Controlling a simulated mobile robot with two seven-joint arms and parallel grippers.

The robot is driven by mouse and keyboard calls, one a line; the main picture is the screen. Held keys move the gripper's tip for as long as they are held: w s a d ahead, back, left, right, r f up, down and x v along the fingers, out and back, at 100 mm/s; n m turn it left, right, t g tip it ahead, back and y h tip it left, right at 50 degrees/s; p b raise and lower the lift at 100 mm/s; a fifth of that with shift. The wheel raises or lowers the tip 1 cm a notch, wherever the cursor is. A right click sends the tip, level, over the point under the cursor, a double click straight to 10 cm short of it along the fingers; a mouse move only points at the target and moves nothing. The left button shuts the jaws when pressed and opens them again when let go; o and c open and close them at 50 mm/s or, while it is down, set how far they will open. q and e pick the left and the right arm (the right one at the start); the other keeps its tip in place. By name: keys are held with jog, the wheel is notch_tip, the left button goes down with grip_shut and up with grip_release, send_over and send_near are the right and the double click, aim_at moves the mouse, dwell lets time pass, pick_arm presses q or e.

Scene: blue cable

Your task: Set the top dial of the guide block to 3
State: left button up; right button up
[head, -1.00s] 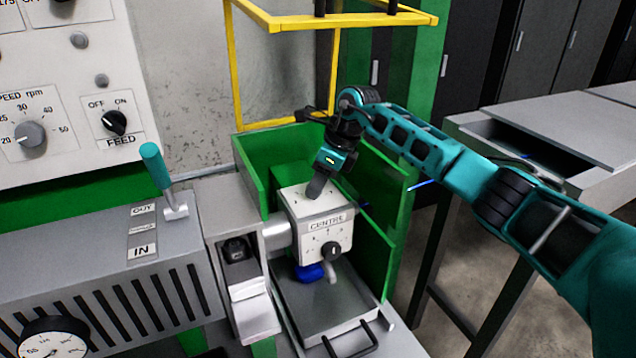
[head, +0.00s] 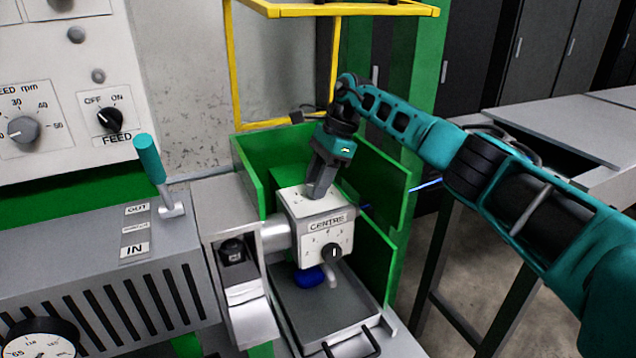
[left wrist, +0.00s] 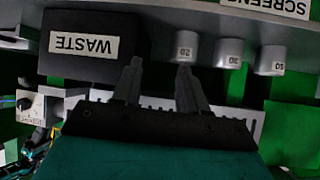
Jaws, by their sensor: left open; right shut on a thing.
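The guide block (head: 316,238) is a pale box labelled CENTRE, inside the green guard. A black dial (head: 333,252) with a scale is on its front face. My right gripper (head: 318,190) points down at the block's top face and is shut there; its fingers hide the top dial, so the dial's setting cannot be read. Marks show on the top face beside the fingers. My left gripper (left wrist: 157,75) is seen only in the left wrist view, open and empty, away from the guide block.
Green guard walls (head: 372,237) surround the block, with a yellow frame (head: 234,70) above. A metal tray (head: 325,308) lies below. A lever with a teal grip (head: 150,158) stands left. The left wrist view shows a WASTE bin (left wrist: 85,45) and several numbered cylinders (left wrist: 229,52).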

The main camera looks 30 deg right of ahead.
dwell(0.5)
jog(key=o, duration=1)
jog(key=shift+o, duration=0.2)
jog(key=shift+r, duration=0.1)
jog(key=p+v, duration=0.1)
jog(key=v, duration=1.1)
jog(key=shift+d+r, duration=0.15)
jog(key=shift+r, duration=0.25)
